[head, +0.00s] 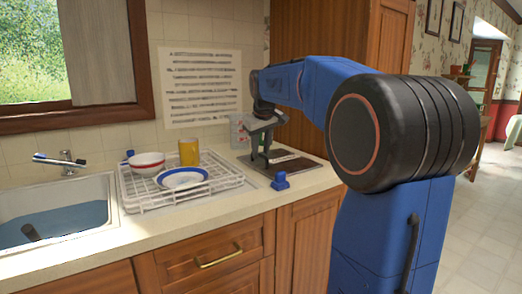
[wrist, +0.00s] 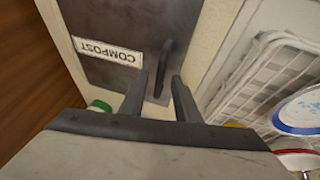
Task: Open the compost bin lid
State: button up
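The compost bin lid (wrist: 110,24) is a dark flat panel set in the pale counter, with a white label reading COMPOST, upside down in the wrist view. A dark bar handle (wrist: 166,58) stands on it. In the head view the lid (head: 301,165) lies at the counter's right end, partly hidden by my gripper. My gripper (wrist: 159,80) is open, with its fingertips on either side of the handle in the wrist view. I cannot tell whether they touch it. In the head view my gripper (head: 262,158) points down over the lid, which looks closed and flat.
A bottle (head: 237,131) stands behind by the wall. A wooden cabinet (head: 310,35) rises behind. A sink (head: 60,222) is far left.

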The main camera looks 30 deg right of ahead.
grip_shut()
